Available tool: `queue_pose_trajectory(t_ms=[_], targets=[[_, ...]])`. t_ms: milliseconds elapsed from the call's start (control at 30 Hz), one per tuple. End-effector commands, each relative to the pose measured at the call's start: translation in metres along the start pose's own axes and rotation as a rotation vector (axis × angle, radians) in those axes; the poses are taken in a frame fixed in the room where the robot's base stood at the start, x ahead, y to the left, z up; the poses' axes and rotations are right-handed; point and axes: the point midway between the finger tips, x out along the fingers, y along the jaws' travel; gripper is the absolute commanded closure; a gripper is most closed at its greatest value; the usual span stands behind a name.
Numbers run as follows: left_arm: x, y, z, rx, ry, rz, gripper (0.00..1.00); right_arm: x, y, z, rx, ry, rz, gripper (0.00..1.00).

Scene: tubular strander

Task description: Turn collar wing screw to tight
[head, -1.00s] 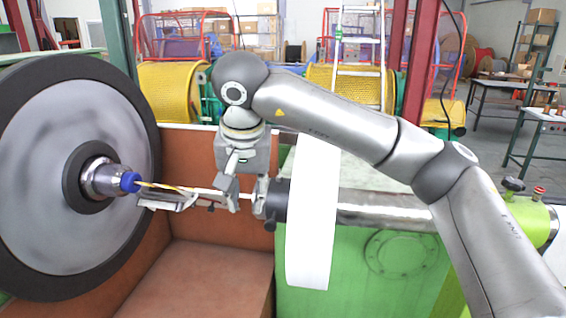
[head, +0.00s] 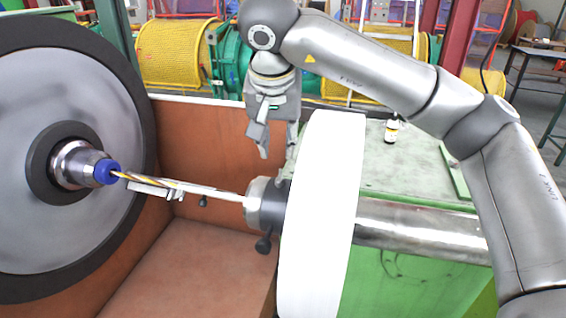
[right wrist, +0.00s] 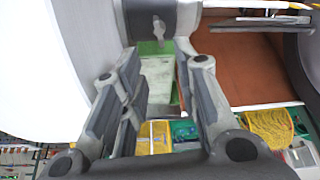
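The dark grey collar (head: 272,205) sits on the shaft at the left face of the white disc, in the middle of the head view. In the right wrist view the collar (right wrist: 170,18) fills the top, with the small wing screw (right wrist: 158,28) on its face. My right gripper (head: 275,160) is above the collar, fingers pointing down. Its fingers are apart and empty. In the right wrist view the gripper (right wrist: 157,55) has the wing screw just beyond the gap between its fingertips, apparently untouched. My left gripper is not in view.
The white disc (head: 320,215) stands close right of the collar. A dark knob (head: 264,244) hangs below it. A thin rod (head: 215,191) runs left to the blue-tipped hub (head: 106,172) of the big wheel. A small bottle (head: 391,130) stands on the green housing.

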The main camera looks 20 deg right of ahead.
Motion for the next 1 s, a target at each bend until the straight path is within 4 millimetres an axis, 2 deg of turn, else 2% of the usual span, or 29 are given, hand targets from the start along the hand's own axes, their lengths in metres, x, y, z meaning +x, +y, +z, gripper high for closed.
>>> queue_pose_trajectory(t_ms=[167, 400, 600, 733, 1000], targets=[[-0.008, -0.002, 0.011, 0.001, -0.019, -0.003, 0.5, 0.023, 0.001, 0.001, -0.001, -0.005, 0.004, 0.71], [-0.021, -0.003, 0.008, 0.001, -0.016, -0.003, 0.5, 0.069, 0.001, 0.0, 0.001, -0.006, 0.004, 0.71], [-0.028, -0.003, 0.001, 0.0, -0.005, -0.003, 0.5, 0.096, 0.001, 0.0, 0.001, -0.003, 0.003, 0.71], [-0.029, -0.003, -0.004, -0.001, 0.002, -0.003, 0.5, 0.104, 0.001, 0.0, 0.0, -0.002, 0.001, 0.71], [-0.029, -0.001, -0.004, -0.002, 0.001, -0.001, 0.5, 0.105, 0.001, 0.0, 0.0, -0.001, 0.001, 0.71]])
